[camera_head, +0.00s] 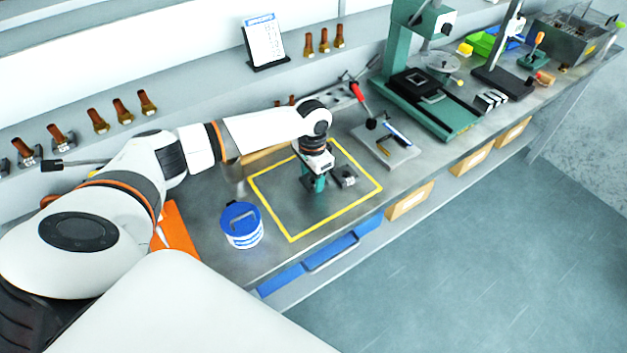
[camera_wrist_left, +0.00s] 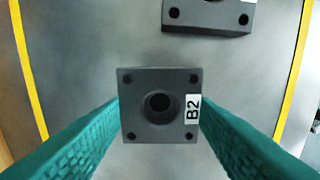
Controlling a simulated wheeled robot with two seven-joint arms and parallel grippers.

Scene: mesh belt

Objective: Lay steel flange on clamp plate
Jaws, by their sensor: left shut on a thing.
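A dark grey square flange (camera_wrist_left: 160,104) shows in the left wrist view, with a round central bore, corner holes and a white "B2" label. I take it to be the steel flange. My left gripper (camera_wrist_left: 160,125) is shut on it, with a teal finger at either side. In the head view, my left gripper (camera_head: 316,184) points down inside the yellow outline, mostly hiding the flange. The clamp plate looks to be the grey plate (camera_head: 401,158) with a red-handled clamp (camera_head: 357,92), to the right of the outline. My right gripper is not in view.
Another dark grey part (camera_head: 344,177) lies beside my left gripper inside the yellow outline (camera_head: 334,219); it also shows in the left wrist view (camera_wrist_left: 209,18). A blue-lidded tub (camera_head: 241,226) stands left of the outline. A green press (camera_head: 427,100) stands beyond the clamp plate.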

